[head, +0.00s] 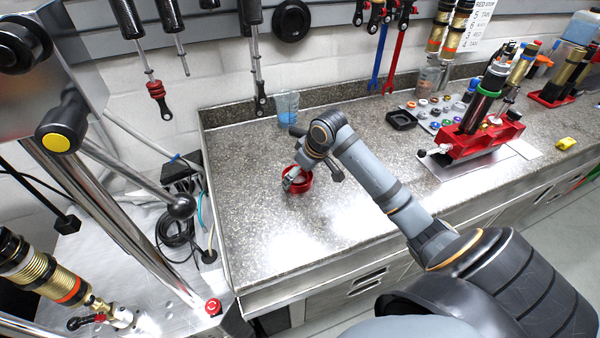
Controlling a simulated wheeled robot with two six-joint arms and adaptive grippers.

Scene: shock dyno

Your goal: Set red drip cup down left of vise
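The red drip cup (306,184) is a short round cup in the head view, on or just above the left part of the stone counter. My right gripper (292,181) reaches down to it from above, its fingers at the cup's left wall; it looks shut on that wall. Any small gap under the cup cannot be made out. The red vise (477,143) stands on the counter well to the right of the cup, with a shock absorber (488,88) with a green ring upright in it. My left gripper is not in view.
A clear cup with blue liquid (287,108) stands at the back of the counter (245,215). A black square tray (401,119) and a tray of small parts (437,112) lie left of the vise. The counter around the red cup is clear. A dyno machine (120,215) stands at left.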

